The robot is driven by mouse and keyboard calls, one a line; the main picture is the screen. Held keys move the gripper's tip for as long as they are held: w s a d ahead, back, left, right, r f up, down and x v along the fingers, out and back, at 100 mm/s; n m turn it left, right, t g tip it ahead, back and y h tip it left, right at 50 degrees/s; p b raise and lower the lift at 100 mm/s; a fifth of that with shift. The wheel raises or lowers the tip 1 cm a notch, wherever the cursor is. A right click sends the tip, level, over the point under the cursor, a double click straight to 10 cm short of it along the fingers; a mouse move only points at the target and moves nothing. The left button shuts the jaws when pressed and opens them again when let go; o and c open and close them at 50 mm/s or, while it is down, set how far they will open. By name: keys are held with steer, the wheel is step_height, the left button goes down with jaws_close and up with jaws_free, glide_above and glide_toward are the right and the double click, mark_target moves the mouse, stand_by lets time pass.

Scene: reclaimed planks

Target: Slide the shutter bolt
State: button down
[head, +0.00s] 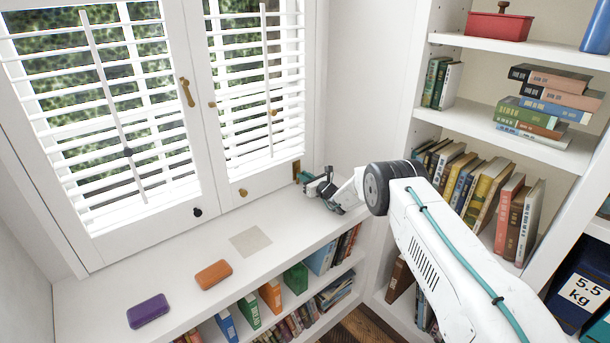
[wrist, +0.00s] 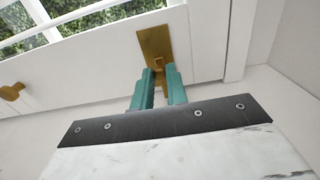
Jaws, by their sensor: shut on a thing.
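The shutter bolt shows as a brass plate (head: 296,168) low at the right edge of the right shutter panel (head: 270,176). In the wrist view the brass bolt plate (wrist: 153,42) stands straight ahead, beyond the fingertips. My gripper (head: 306,178) reaches the bolt from the right, just above the sill. In the wrist view its two teal fingers (wrist: 160,78) are close together, shut on the bolt's knob at the plate's lower end. The knob itself is mostly hidden between the fingers.
A brass knob (head: 243,192) and a black knob (head: 197,212) sit lower left on the shutters. On the white sill lie an orange case (head: 213,274), a purple case (head: 148,310) and a pale square mat (head: 250,241). A bookcase (head: 421,118) stands close on the right.

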steer(key=shift+f, duration=0.2)
steer(key=c, duration=1.4)
jaws_free()
steer(key=shift+s+d, duration=0.1)
steer(key=shift+v, duration=3.8)
